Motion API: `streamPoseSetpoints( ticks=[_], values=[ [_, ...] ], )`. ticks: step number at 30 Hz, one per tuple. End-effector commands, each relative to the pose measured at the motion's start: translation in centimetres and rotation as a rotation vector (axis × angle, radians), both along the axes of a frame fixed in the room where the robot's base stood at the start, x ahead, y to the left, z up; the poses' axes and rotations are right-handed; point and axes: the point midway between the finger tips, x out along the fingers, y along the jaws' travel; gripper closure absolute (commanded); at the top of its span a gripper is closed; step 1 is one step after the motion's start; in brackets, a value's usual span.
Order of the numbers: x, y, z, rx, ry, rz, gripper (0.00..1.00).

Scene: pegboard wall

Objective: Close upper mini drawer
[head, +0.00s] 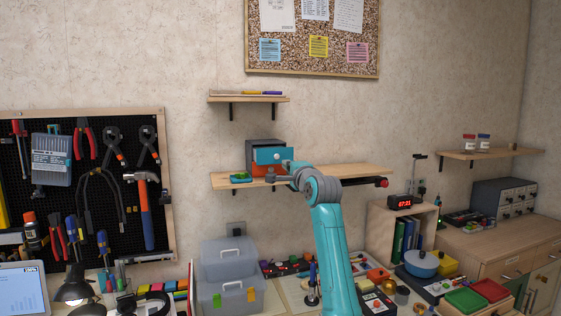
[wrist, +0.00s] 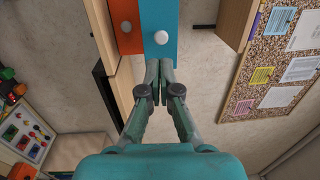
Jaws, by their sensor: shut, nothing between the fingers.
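The mini drawer unit (head: 261,145) is a grey box on the middle wall shelf. Its upper drawer (head: 270,155) has a blue front with a white knob and sticks out from the box. The upper drawer's blue front (wrist: 178,22) also shows in the wrist view, standing nearer than the orange lower drawer front (wrist: 127,30). My gripper (wrist: 158,64) is shut and empty, its fingertips just by the blue front near the knob. I cannot tell whether they touch it. In the head view my arm reaches up to the shelf and partly hides the drawer unit's lower part.
The wooden shelf (head: 345,172) runs under the unit. A small green item (head: 241,177) lies left of the unit. A smaller shelf (head: 248,99) hangs above, below the corkboard (head: 312,38). A grey toolbox (head: 226,262) stands below on the bench.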

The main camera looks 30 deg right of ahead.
Motion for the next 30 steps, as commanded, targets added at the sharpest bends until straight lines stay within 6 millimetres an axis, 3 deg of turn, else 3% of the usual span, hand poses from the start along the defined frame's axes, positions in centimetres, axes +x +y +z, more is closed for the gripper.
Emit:
streamPoseSetpoints(
  ticks=[6, 13, 30],
  values=[
    [3.5, -0.9, 0.3, 0.001, 0.002, 0.000, 1.00],
    [6.0, -1.5, 0.4, 0.000, 0.001, 0.000, 1.00],
    [7.0, -1.7, 0.5, 0.000, 0.000, 0.000, 1.00]
  ],
)
